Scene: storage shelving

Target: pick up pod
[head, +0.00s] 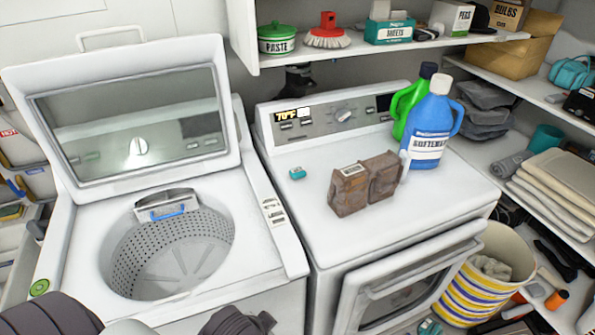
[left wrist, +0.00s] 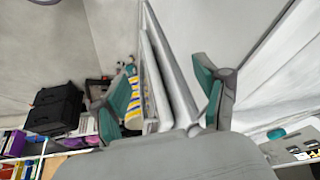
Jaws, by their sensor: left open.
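A small teal pod (head: 297,173) lies on the white dryer top (head: 440,195), left of a brown two-part box (head: 364,183). In the left wrist view my left gripper (left wrist: 160,88) is open, its two teal-padded fingers spread wide with nothing clearly held between them. A small teal item (left wrist: 275,133) at the lower right of that view, on a white surface, looks like the pod, well outside the fingers. My right gripper is not in view.
A washer (head: 255,268) with its lid (head: 135,110) raised stands left of the dryer. Blue (head: 431,125) and green (head: 402,105) bottles stand at the dryer's back right. A shelf (head: 350,48) overhangs behind. A striped basket (head: 480,290) stands at right. The dryer's front top is clear.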

